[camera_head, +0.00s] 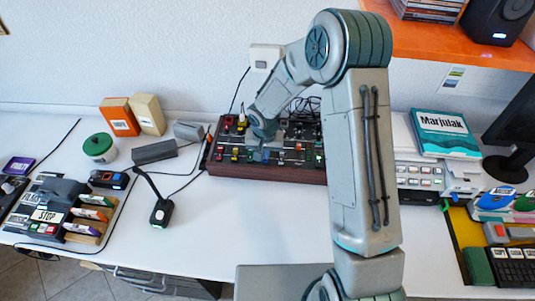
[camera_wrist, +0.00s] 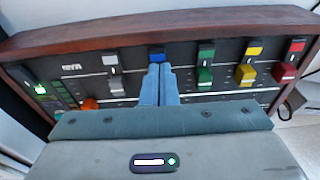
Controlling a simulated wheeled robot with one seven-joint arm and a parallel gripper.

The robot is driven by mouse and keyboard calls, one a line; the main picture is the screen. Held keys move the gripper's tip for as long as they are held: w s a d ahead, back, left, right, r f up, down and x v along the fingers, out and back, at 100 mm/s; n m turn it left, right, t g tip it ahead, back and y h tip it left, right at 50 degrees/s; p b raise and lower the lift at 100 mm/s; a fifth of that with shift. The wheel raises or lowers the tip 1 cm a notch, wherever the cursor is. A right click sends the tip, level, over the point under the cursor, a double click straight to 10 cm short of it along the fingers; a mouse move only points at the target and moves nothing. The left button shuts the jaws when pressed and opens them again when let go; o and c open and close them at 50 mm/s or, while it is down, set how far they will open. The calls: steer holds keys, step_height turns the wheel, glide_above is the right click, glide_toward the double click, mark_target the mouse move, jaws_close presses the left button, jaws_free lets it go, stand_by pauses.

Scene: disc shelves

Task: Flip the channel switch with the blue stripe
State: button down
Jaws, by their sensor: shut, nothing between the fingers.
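The mixer (camera_head: 225,168) is a black panel in a brown wooden frame on the white desk. In the wrist view its wooden edge (camera_wrist: 160,27) runs across the top. The blue stripe (camera_wrist: 157,52) sits between the grey-white channel (camera_wrist: 114,73) on the left and the green channel (camera_wrist: 205,62) on the right. My gripper (camera_wrist: 160,69) is shut and empty, its blue fingertips just below the blue stripe. The fingers cover that channel's switch, so its position is hidden; contact cannot be told. In the head view my gripper (camera_head: 263,153) is over the mixer.
Yellow (camera_wrist: 248,66) and red (camera_wrist: 289,62) channels stand further right, and an orange knob (camera_wrist: 90,104) lies left of the fingers. A small black lamp-like device (camera_head: 161,213) stands left of the mixer. The desk in front of the mixer is clear.

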mark_target(264, 162)
steer(key=shift+s+d+f, duration=0.15)
steer(key=shift+s+f, duration=0.1)
steer(key=shift+f, duration=0.25)
steer(key=shift+s+f+b, duration=0.2)
steer(key=shift+s+b, duration=0.25)
steer(key=shift+b, duration=0.1)
steer(key=shift+s, duration=0.2)
steer(key=shift+r, duration=0.1)
steer(key=r+p, duration=0.1)
steer(key=r, duration=0.2)
steer(key=r+p, duration=0.1)
steer(key=r, duration=0.1)
steer(key=shift+w+a+r+p, duration=0.2)
steer(key=shift+a+r+p, duration=0.1)
steer(key=shift+p, duration=0.05)
steer(key=s+r+b, duration=0.1)
steer(key=s+r, duration=0.2)
steer(key=r, duration=0.6)
steer(key=shift+a+b, duration=0.15)
steer(key=shift+b, duration=0.15)
